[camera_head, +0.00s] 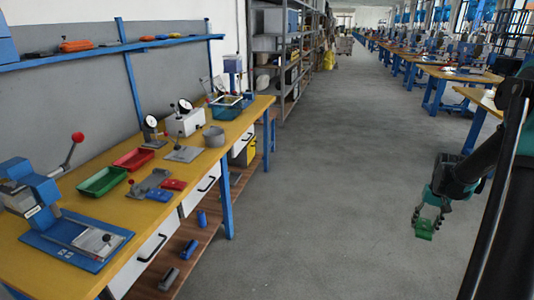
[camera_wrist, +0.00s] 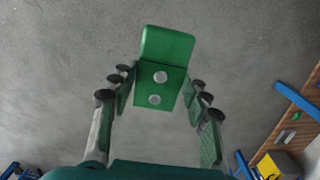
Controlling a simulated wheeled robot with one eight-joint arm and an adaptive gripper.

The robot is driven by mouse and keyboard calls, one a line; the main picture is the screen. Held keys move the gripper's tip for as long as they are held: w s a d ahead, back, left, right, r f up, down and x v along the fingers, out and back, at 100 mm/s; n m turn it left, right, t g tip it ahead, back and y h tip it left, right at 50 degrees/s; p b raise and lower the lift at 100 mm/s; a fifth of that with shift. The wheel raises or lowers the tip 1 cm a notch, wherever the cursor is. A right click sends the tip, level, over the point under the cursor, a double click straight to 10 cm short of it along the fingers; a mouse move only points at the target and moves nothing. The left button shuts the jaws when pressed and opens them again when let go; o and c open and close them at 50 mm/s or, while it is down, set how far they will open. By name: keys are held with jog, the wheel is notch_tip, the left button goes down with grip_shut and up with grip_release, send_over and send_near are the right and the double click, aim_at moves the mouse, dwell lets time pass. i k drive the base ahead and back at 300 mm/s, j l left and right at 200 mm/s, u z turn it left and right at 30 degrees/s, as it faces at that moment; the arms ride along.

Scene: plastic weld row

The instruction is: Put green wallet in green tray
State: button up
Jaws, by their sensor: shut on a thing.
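The green wallet (camera_wrist: 165,48) is held between the fingers of my gripper (camera_wrist: 160,95) in the wrist view. It has two round silver studs, and its far end sticks out past the fingertips. In the head view my gripper (camera_head: 428,216) hangs over the grey floor at the right, with the green wallet (camera_head: 424,230) at its tip. The green tray (camera_head: 102,181) sits on the yellow workbench at the left, beside a red tray. It looks empty, and my gripper is far from it.
The yellow workbench (camera_head: 165,205) runs along the left wall. A red tray (camera_head: 134,159), a red item (camera_head: 173,184), a blue item (camera_head: 159,195) and a blue press (camera_head: 35,195) stand near the green tray. The grey floor (camera_head: 310,180) between bench and gripper is clear.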

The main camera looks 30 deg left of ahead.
aim_at(103, 185)
jog(key=i, duration=1.6)
jog(key=i+u, duration=0.15)
jog(key=u, duration=0.3)
jog(key=i+u, duration=0.15)
jog(key=u, duration=0.3)
jog(key=i+l+u, duration=0.1)
jog(key=u, duration=2.05)
